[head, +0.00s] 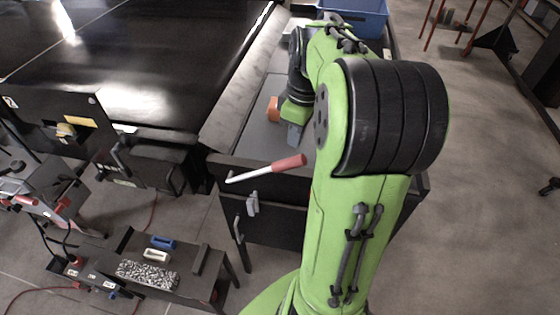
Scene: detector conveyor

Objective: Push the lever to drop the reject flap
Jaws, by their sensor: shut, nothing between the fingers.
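The lever (262,171) is a silver rod with a red grip (289,163), mounted at the front of the grey chute beside the conveyor. It lies slanted, its red end up and to the right. My green arm reaches over the chute, and my gripper (294,135) points down just behind the red grip, shut and empty. I cannot tell whether it touches the lever. The grey sloping panel (238,125) beside the belt may be the reject flap; my arm hides part of this area.
An orange object (273,109) lies on the chute beside my gripper. The black conveyor belt (130,60) fills the upper left. A blue bin (355,15) stands at the back. A low bench (125,243) with small parts is at lower left. Floor at right is mostly clear.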

